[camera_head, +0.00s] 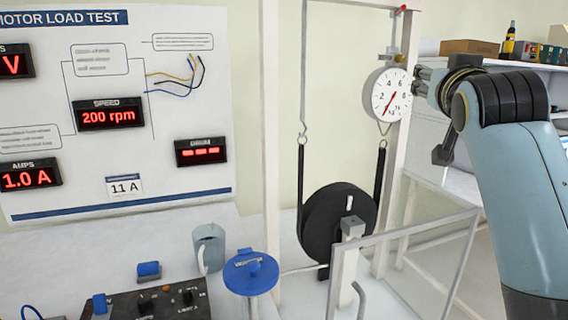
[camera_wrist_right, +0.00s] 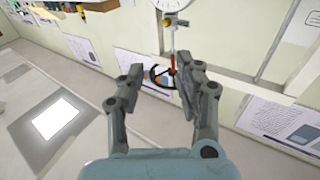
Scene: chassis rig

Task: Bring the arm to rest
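My right arm comes in from the right in the head view. Its gripper (camera_head: 424,82) is beside the right edge of the round hanging scale (camera_head: 388,95); whether they touch cannot be told there. In the right wrist view my right gripper (camera_wrist_right: 161,76) has its two fingers apart, with a gap between them. A dark ring and a small red part (camera_wrist_right: 173,62) show beyond that gap, and nothing is clearly held. The scale's dial (camera_wrist_right: 222,35) is at the top of that view. My left gripper is not in view.
A black wheel (camera_head: 338,224) with a belt hangs below the scale. A white frame post (camera_head: 397,160) and rail (camera_head: 420,235) stand near my right arm. A blue-topped stand (camera_head: 250,272), grey mug (camera_head: 208,246) and control box (camera_head: 160,302) are on the bench. Shelves are at right.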

